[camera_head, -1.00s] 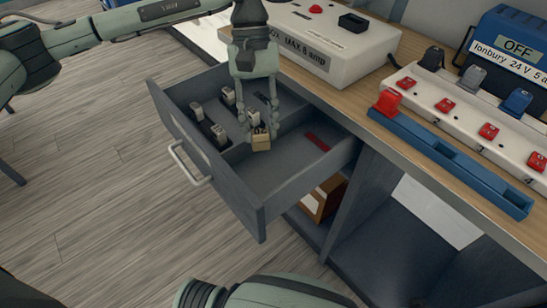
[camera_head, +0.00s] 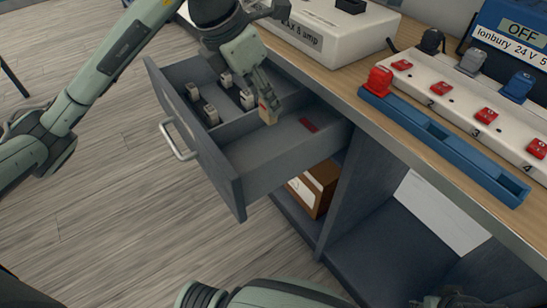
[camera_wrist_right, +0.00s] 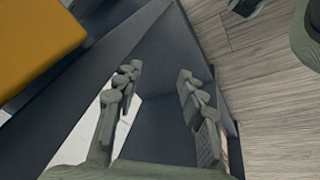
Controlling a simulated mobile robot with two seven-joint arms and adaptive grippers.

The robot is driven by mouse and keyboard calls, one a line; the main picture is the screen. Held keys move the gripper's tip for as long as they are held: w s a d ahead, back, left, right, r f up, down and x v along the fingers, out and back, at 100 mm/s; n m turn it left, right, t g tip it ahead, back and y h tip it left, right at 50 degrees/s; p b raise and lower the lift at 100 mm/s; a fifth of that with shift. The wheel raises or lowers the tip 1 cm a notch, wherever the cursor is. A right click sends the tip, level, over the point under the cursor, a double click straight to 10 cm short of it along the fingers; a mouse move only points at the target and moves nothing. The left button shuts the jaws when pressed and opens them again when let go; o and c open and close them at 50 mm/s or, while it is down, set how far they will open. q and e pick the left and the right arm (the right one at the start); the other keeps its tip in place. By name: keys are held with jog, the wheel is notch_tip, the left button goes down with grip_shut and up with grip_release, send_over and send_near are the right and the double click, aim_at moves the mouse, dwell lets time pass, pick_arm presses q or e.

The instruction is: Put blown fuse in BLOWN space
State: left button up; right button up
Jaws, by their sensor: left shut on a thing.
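My left gripper (camera_head: 264,97) is shut on a tan fuse (camera_head: 269,115). It holds the fuse tilted over the near side of the open grey drawer (camera_head: 230,181), close to the divider. That bare side has a red strip (camera_head: 308,125), too small to read. I cannot tell whether the fuse touches the drawer floor. Several light fuses (camera_head: 211,115) stand in the other side of the drawer. My right gripper (camera_wrist_right: 155,85) is open and empty in the right wrist view, below the worktop.
The wooden worktop (camera_head: 395,113) carries a white tester box (camera_head: 335,35), a blue tray (camera_head: 440,143) with a red block (camera_head: 379,80), a white switch strip (camera_head: 450,97) and a blue supply box (camera_head: 510,25). A brown box (camera_head: 318,187) sits on the shelf beneath.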

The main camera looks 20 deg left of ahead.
aim_at(263, 119)
pick_arm(q)
notch_tip(263, 119, down, 6)
jog(key=shift+f, duration=0.1)
notch_tip(263, 119, down, 4)
jog(key=shift+r, duration=0.15)
pick_arm(e)
jog(key=shift+s+r, duration=0.1)
jog(key=shift+r, duration=0.6)
pick_arm(q)
jog(key=shift+b, duration=0.4)
pick_arm(e)
jog(key=shift+s, duration=0.1)
pick_arm(q)
jog(key=o, duration=1.1)
jog(key=shift+o, duration=0.2)
pick_arm(e)
jog(key=shift+r, duration=0.2)
